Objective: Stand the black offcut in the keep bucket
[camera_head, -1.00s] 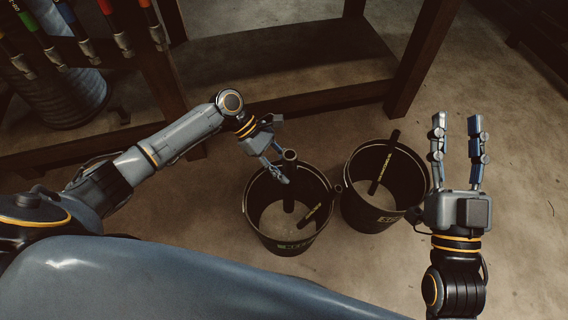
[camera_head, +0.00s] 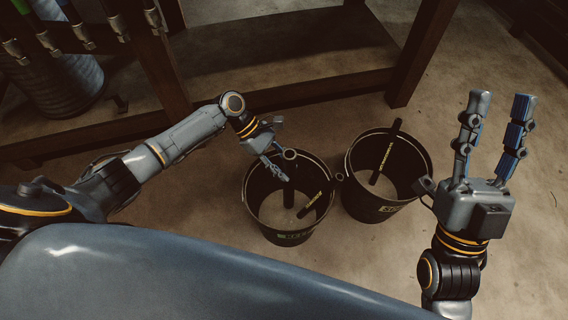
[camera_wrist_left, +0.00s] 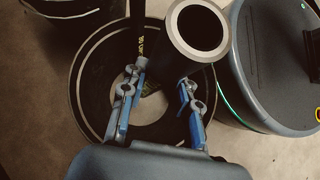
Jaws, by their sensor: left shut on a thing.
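The black offcut (camera_head: 289,190) is a thick dark tube with a pale ring at its top end. It stands roughly upright inside the left bucket (camera_head: 248,205), which has a small green label too blurred to read for certain. My left gripper (camera_head: 280,176) is over that bucket's rear rim, shut on the offcut. The left wrist view shows the tube's open end (camera_wrist_left: 195,30) close to the camera, beyond the blue-padded fingers (camera_wrist_left: 158,100). I cannot tell whether its lower end touches the bucket floor. My right gripper (camera_head: 500,98) is open and empty, right of the buckets.
Another black piece with yellow print (camera_head: 311,205) leans inside the left bucket. A second bucket (camera_head: 372,209) stands close on the right, with a yellow-printed black piece (camera_head: 385,155) leaning in it. A wooden rack (camera_head: 290,92) stands behind. Floor at far right is clear.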

